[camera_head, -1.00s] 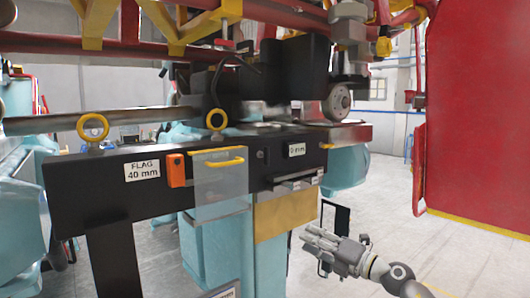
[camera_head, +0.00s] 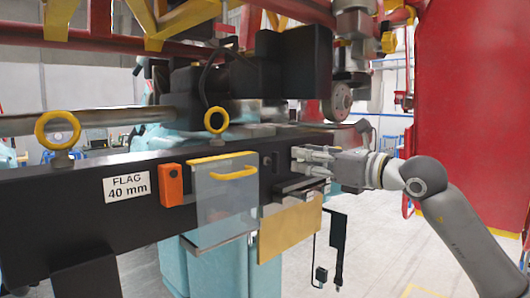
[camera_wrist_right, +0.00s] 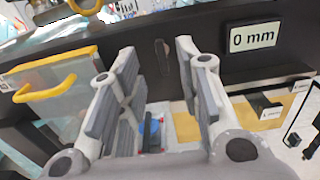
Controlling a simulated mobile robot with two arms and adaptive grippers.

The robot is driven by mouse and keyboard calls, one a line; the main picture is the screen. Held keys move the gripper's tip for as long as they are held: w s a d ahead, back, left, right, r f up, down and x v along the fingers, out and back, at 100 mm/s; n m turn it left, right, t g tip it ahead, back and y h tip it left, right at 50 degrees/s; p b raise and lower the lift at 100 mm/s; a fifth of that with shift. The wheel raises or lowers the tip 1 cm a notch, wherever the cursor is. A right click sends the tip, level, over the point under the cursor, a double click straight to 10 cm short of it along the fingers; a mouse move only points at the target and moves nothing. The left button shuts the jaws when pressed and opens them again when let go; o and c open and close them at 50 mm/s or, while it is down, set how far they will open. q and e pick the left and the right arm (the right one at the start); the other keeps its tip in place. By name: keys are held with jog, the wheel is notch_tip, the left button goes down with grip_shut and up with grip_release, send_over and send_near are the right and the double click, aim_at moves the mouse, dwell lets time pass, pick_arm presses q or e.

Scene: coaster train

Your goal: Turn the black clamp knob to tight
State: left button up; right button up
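The black clamp knob (camera_head: 266,161) is a small dark piece on the front face of the black beam (camera_head: 70,210), right of the clear box. In the right wrist view the black clamp knob (camera_wrist_right: 162,57) stands roughly upright, seen between and beyond the two fingers. My right gripper (camera_head: 294,160) is open and just right of the knob in the head view, seemingly apart from it. In the wrist view the right gripper (camera_wrist_right: 158,62) has its finger pads spread with nothing between them. My left gripper is not in view.
A clear box with a yellow handle (camera_head: 235,173) is left of the knob. An orange block (camera_head: 171,185) and a "FLAG 40 mm" label (camera_head: 127,187) are further left. A "0 mm" label (camera_wrist_right: 252,37) is right of the knob. Ledges and a tan panel (camera_head: 290,228) lie below.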

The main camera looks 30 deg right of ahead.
aim_at(278, 153)
jog(key=p+x, duration=0.1)
jog(key=x, duration=0.1)
jog(key=p+x, duration=0.2)
jog(key=x, duration=0.1)
jog(key=p+x, duration=0.1)
jog(key=x, duration=0.2)
jog(key=shift+a+r, duration=0.1)
jog(key=shift+r, duration=0.15)
jog(key=shift+w+a+f+p, duration=0.1)
jog(key=shift+w+a+p, duration=0.05)
jog(key=shift+w+p, duration=0.4)
jog(key=shift+w+f, duration=0.1)
jog(key=shift+w, duration=0.1)
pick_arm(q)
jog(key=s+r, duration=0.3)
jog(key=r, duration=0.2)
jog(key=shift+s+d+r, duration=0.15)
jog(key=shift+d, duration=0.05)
pick_arm(e)
grip_shut()
